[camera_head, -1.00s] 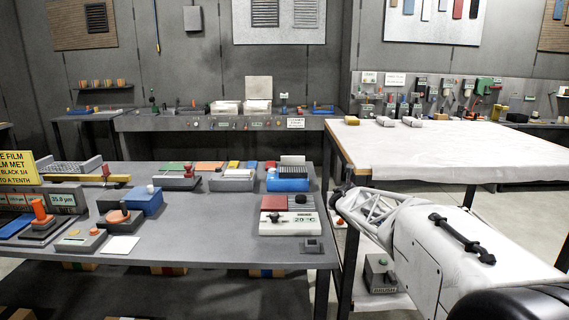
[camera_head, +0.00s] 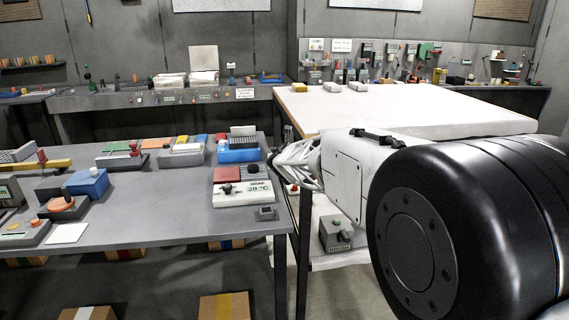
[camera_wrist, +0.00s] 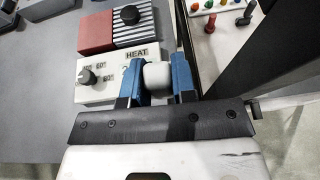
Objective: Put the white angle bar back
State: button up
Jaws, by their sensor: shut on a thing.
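In the wrist view my gripper (camera_wrist: 157,68) has its two blue fingers closed on a small pale, rounded block, seen end-on, which I take to be the white angle bar (camera_wrist: 157,78). Most of its length is hidden, so its angled shape cannot be told. The gripper is over the right edge of the grey bench, beside a white unit marked HEAT (camera_wrist: 95,93). Whether the bar touches anything below cannot be told. In the head view my white arm reaches left towards the bench, and the fingers and bar cannot be made out.
The grey bench (camera_head: 150,213) holds several small devices, including a 20 °C unit (camera_head: 235,197) near its right edge and a blue box (camera_head: 238,156) behind it. A white-covered table (camera_head: 430,105) stands to the right, with small blocks at its far left. A grey box (camera_head: 335,235) sits below.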

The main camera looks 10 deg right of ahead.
jog(key=w+a+r+m+g+h, duration=0.1)
jog(key=w+a+m+h, duration=0.15)
jog(key=a, duration=0.75)
jog(key=w+a+m+h, duration=0.2)
jog(key=w+a+h, duration=0.1)
jog(key=a, duration=0.7)
jog(key=s+a+f+m+g+h, duration=0.1)
jog(key=s+a+f+m+h, duration=0.1)
jog(key=a, duration=0.7)
jog(key=s+a+f+m+g+h, duration=0.1)
jog(key=s+a+f+m+g, duration=0.1)
jog(key=s+a+f, duration=0.3)
jog(key=a, duration=0.4)
jog(key=shift+a+h, duration=0.15)
jog(key=shift+h, duration=0.2)
jog(key=shift+s+f, duration=0.1)
jog(key=shift+f, duration=0.1)
jog(key=shift+f, duration=3.3)
jog(key=shift+f, duration=0.65)
